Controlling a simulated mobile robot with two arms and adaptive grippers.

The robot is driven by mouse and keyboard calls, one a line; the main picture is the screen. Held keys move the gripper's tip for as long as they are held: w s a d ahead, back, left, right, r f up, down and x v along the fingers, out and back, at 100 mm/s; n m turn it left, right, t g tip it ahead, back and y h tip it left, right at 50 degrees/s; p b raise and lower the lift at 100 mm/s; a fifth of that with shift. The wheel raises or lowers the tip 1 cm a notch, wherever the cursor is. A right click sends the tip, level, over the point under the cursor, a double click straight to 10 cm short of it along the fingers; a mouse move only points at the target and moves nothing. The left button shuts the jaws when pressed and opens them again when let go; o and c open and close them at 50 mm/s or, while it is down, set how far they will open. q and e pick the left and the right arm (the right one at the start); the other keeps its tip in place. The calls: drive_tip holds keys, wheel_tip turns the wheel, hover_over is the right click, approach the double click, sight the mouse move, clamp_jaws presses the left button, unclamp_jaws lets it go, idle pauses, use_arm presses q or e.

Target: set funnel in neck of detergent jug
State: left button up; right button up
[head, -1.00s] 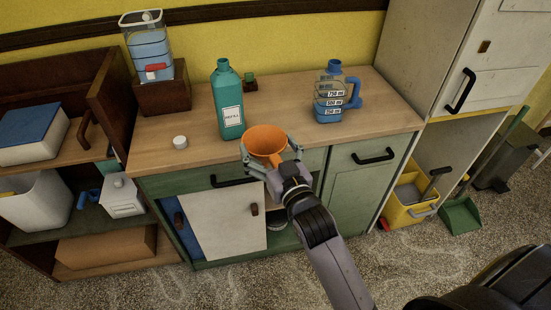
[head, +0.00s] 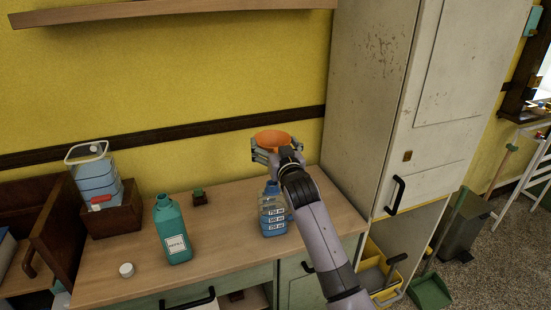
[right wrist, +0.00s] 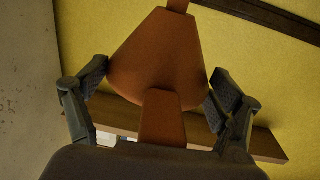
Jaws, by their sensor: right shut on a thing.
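My right gripper (head: 270,147) is shut on an orange funnel (head: 273,138), held wide mouth up above the counter. In the right wrist view the funnel (right wrist: 158,62) sits between the two fingers, with its spout toward the top of the picture. The blue jug (head: 272,214) with volume marks stands upright on the counter, below the funnel in the picture and apart from it. My right arm hides its right side and handle. My left gripper is not in view.
A teal bottle (head: 173,232) stands on the wooden counter (head: 222,220), with a white cap (head: 127,270) to its left. A clear dispenser (head: 98,175) stands at left. A tall cabinet (head: 372,95) borders the counter at right.

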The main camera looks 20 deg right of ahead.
drive_tip(key=shift+r, duration=0.1)
idle(0.4)
drive_tip(key=shift+r, duration=0.1)
wheel_tip(320, 180, down, 6)
drive_tip(key=b, duration=0.3)
drive_tip(key=shift+f, duration=0.2)
idle(0.4)
idle(1.3)
drive_tip(key=shift+f+b, duration=0.5)
drive_tip(key=shift+f, duration=0.8)
idle(1.2)
drive_tip(key=shift+f, duration=0.65)
idle(1.7)
